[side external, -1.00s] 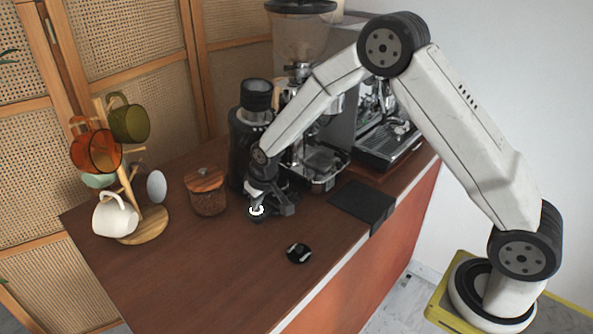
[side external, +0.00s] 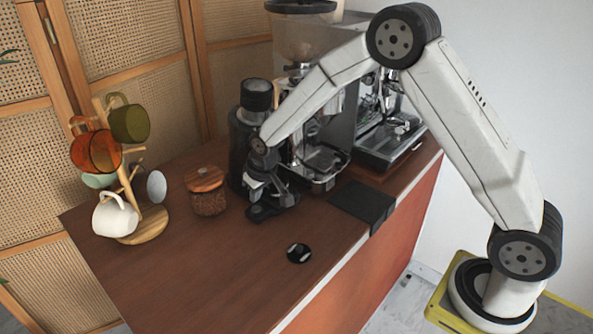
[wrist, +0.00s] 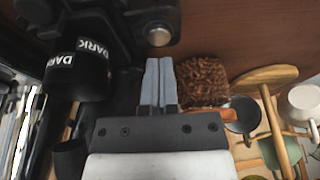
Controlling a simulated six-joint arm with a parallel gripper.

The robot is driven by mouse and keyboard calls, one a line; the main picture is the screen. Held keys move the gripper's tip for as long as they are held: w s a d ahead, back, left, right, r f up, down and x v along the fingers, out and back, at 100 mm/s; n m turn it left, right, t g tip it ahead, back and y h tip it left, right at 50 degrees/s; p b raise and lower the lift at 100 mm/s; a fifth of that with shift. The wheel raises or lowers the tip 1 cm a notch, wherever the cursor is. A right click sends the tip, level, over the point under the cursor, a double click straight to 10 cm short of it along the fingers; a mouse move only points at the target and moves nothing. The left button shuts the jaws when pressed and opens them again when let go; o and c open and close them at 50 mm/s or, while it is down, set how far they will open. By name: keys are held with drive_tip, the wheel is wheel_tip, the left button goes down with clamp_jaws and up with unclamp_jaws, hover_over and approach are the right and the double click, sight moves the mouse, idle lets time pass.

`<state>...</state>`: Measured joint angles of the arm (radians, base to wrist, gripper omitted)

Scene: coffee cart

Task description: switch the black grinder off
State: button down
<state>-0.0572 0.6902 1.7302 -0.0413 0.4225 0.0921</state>
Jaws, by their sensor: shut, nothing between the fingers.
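The black grinder (side external: 240,160) stands on the wooden counter, with a dark foot at its front. In the wrist view its black body (wrist: 110,22) fills the top left, and a round silver button (wrist: 158,36) sits at the top centre. No lit ring shows on the button or the foot now. My gripper (wrist: 158,62) is shut and empty, its grey fingertips just short of the button in the picture. In the side view my gripper (side external: 264,186) is in front of the grinder and covers part of it. Whether the fingertips touch the button cannot be told.
A jar with a wooden lid (side external: 208,192) stands left of the grinder, near a mug tree (side external: 146,226). An espresso machine (side external: 385,145) and a black mat (side external: 362,200) are to the right. A small black round object (side external: 299,253) lies in front; the counter's front left is clear.

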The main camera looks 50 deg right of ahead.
sight(258, 208)
drive_tip(key=shift+r, duration=0.1)
drive_tip(key=shift+r, duration=1.4)
drive_tip(key=shift+s+d+r, duration=0.1)
drive_tip(key=shift+s+r, duration=0.15)
drive_tip(key=shift+s, duration=0.3)
drive_tip(key=s+d+r, duration=0.1)
drive_tip(key=s, duration=1)
drive_tip(key=s+d+r, duration=0.1)
drive_tip(key=s, duration=1.1)
drive_tip(key=shift+d+g, duration=0.25)
drive_tip(key=shift+g, duration=0.15)
drive_tip(key=c, duration=1.3)
unclamp_jaws()
